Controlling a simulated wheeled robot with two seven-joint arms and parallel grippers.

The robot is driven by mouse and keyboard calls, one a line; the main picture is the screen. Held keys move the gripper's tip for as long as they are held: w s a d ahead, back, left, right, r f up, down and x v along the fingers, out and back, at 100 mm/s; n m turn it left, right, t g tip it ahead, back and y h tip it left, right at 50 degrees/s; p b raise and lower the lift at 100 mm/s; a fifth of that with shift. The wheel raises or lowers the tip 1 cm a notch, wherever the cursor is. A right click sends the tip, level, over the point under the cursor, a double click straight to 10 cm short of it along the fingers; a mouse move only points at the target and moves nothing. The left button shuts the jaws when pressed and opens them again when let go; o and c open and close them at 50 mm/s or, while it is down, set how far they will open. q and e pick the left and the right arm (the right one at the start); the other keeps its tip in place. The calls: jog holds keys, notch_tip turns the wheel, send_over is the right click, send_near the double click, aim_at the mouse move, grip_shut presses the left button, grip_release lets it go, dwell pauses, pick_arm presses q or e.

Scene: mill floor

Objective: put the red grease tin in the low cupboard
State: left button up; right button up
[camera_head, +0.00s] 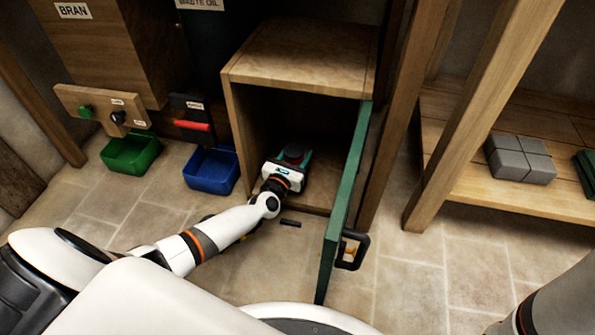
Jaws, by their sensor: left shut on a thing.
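The low cupboard (300,85) is a wooden box standing open in the middle of the view. Its green door (345,205) is swung out to the right, with a dark handle on its outer side. My left arm reaches into the cupboard from the left. My left gripper (294,160) is inside the opening, low over the cupboard floor, shut on the red grease tin (293,152). Only a dark red part of the tin shows; the gripper hides the rest, and I cannot tell if it touches the floor. My right gripper is out of view; part of my right arm shows at the lower right.
A green bin (131,154) and a blue bin (211,170) stand left of the cupboard. A wooden post (440,165) and a low shelf with grey blocks (519,158) stand to the right. The stone floor (410,275) right of the door is clear.

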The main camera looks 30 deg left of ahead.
aim_at(297, 164)
pick_arm(q)
notch_tip(297, 164, down, 4)
jog(key=b, duration=0.3)
jog(key=shift+r, duration=0.2)
jog(key=shift+f, duration=0.1)
jog(key=o, duration=1.2)
jog(key=shift+f, duration=0.1)
jog(key=shift+c, duration=0.2)
